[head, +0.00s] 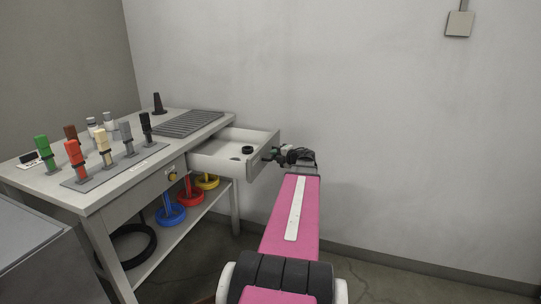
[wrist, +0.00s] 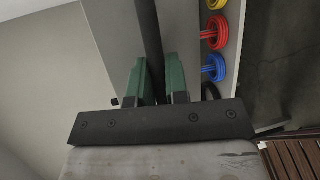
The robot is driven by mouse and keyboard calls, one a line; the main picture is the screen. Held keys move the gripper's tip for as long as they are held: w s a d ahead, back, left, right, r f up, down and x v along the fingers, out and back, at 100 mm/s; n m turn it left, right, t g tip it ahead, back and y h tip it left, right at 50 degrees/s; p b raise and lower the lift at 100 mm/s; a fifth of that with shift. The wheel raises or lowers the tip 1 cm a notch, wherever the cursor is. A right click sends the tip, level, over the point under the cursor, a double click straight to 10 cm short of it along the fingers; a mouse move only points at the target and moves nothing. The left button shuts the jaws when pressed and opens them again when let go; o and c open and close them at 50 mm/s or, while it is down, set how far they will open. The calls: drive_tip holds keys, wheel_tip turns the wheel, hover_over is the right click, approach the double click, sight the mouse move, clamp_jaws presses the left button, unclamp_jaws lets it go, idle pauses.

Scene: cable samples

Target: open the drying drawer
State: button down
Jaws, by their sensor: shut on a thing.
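The drying drawer (head: 222,163) is pale and stands pulled out from the right end of the workbench, its inside showing. A small black ring-shaped thing (head: 247,150) lies in it. My gripper (head: 271,155) is at the outer front of the drawer, small and partly hidden by my wrist in the head view. In the wrist view my gripper (wrist: 158,82) has its two green fingers on either side of a dark bar, the drawer handle (wrist: 148,35), and is shut on it. The drawer's inside does not clearly show in the wrist view.
The workbench (head: 125,182) carries several coloured upright samples, a grey ribbed mat (head: 187,123) and a black cone (head: 158,103). Blue (head: 171,216), red and yellow spools are below. A grey cabinet (head: 45,255) is at lower left. Floor to the right is clear up to the wall.

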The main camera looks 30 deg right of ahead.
idle(0.3)
drive_tip(key=c, duration=1.1)
unclamp_jaws()
drive_tip(key=shift+c, duration=0.2)
drive_tip(key=shift+s, duration=0.15)
drive_tip(key=v, duration=1)
drive_tip(key=shift+s+d, duration=0.15)
drive_tip(key=shift+s, duration=0.1)
